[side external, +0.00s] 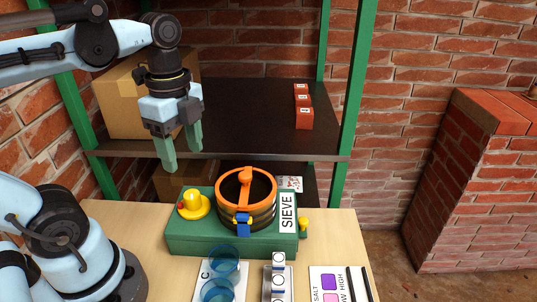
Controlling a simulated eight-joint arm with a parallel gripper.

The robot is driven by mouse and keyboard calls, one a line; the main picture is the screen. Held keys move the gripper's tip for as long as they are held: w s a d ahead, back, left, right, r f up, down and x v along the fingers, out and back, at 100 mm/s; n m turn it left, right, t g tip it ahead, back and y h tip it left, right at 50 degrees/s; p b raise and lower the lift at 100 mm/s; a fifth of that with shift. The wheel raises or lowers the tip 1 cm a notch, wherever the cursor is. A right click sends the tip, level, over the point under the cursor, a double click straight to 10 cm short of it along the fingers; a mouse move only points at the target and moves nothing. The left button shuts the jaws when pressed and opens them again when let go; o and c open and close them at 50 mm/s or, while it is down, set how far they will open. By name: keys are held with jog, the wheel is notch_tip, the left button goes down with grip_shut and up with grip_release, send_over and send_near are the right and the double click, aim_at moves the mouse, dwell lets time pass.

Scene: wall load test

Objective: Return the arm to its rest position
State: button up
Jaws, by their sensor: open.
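My gripper (182,150) hangs from my arm at the upper left, pointing down. Its two green fingers are apart, with nothing between them. It is in front of the dark shelf and above the left part of the green sieve box, clear of it in the picture. The sieve box (183,243) stands on the wooden table and bears a white "SIEVE" label. An orange-rimmed round sieve (263,186) with a blue clip sits on it, next to a yellow knob (193,204).
A green-framed shelf (245,115) stands behind the table, holding a cardboard box (118,100) and red blocks (304,117). Blue clear cups (224,262), a small rack (278,280) and a marked card (330,285) are at the table's front. A brick pillar (470,190) stands right.

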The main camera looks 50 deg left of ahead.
aim_at(191, 194)
jog(key=shift+f, duration=5.15)
jog(key=shift+r, duration=0.1)
notch_tip(191, 194, up, 12)
notch_tip(191, 194, down, 12)
jog(key=shift+f, duration=0.2)
jog(key=n, duration=0.3)
jog(key=shift+r+n, duration=0.1)
jog(key=shift+n, duration=0.3)
jog(key=n, duration=0.3)
jog(key=shift+n, duration=0.3)
jog(key=n, duration=0.7)
jog(key=shift+n, duration=0.3)
